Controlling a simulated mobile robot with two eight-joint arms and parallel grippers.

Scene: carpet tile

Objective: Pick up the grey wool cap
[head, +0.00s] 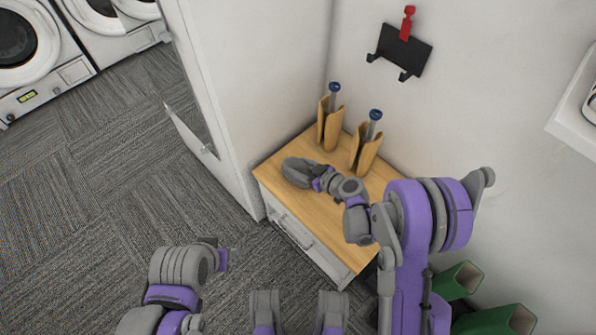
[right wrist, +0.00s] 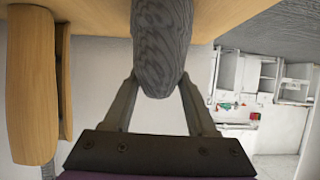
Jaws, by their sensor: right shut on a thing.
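The grey wool cap (head: 295,172) is at the front left of the wooden cabinet top (head: 272,163) in the head view. My right gripper (head: 316,180) reaches it from the right and is shut on it. In the right wrist view the ribbed grey cap (right wrist: 160,45) sits between the two fingers of my right gripper (right wrist: 158,90), and the wooden surface shows beside it. Whether the cap touches the wood is unclear. My left gripper (head: 221,257) is low over the carpet, away from the cabinet; its fingers are not clear.
Two wooden holders (head: 330,125) (head: 367,152) with blue-topped rods stand behind the cap. A black wall rack with a red item (head: 404,48) hangs above. A tall white cabinet (head: 240,90) stands close on the left. Green bins (head: 462,280) are at lower right. Open carpet (head: 90,220) lies left.

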